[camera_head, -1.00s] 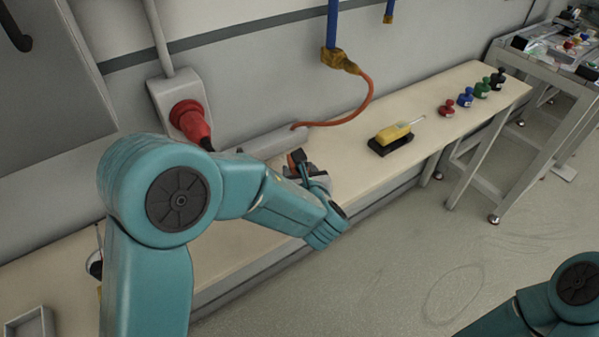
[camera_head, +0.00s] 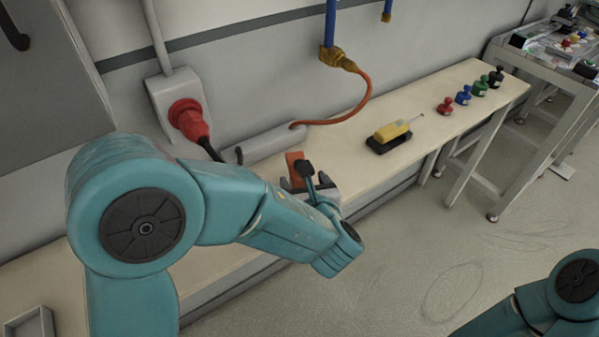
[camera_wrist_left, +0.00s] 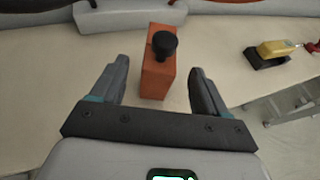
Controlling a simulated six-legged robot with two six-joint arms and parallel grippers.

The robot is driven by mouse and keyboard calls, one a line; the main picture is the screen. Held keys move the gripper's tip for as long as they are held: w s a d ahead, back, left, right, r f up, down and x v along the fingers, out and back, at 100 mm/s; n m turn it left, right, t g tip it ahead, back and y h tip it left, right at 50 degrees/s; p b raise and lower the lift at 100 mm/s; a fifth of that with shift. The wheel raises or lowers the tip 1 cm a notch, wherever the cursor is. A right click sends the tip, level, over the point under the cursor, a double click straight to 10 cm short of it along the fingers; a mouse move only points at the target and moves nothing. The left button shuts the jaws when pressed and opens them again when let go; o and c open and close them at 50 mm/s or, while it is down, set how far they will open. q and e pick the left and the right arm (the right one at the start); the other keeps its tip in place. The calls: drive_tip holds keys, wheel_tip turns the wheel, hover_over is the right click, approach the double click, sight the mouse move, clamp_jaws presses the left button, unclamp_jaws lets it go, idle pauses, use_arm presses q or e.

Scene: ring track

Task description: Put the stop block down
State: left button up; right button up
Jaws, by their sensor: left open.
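The stop block is an orange block (camera_wrist_left: 155,78) with a black knob (camera_wrist_left: 162,43) on top. It sits on the pale bench, and its orange side also shows in the head view (camera_head: 293,160). My left gripper (camera_wrist_left: 160,75) is open, with one dark finger on each side of the block's near end. Gaps show between the block and both fingers. In the head view the left gripper (camera_head: 310,187) is at the block, partly hidden by my own wrist. Only part of my right arm shows at the lower right; its gripper is out of view.
A yellow tool (camera_head: 392,131) on a black stand lies farther right on the bench (camera_head: 440,95). Several coloured knobbed pieces (camera_head: 463,96) stand beyond it. A grey strip (camera_head: 270,145) and an orange cable (camera_head: 365,95) run along the wall. A grey tray (camera_head: 30,324) is at lower left.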

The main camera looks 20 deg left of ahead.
use_arm(q)
drive_tip(key=v, duration=0.5)
drive_tip(key=shift+s, duration=0.15)
idle(0.3)
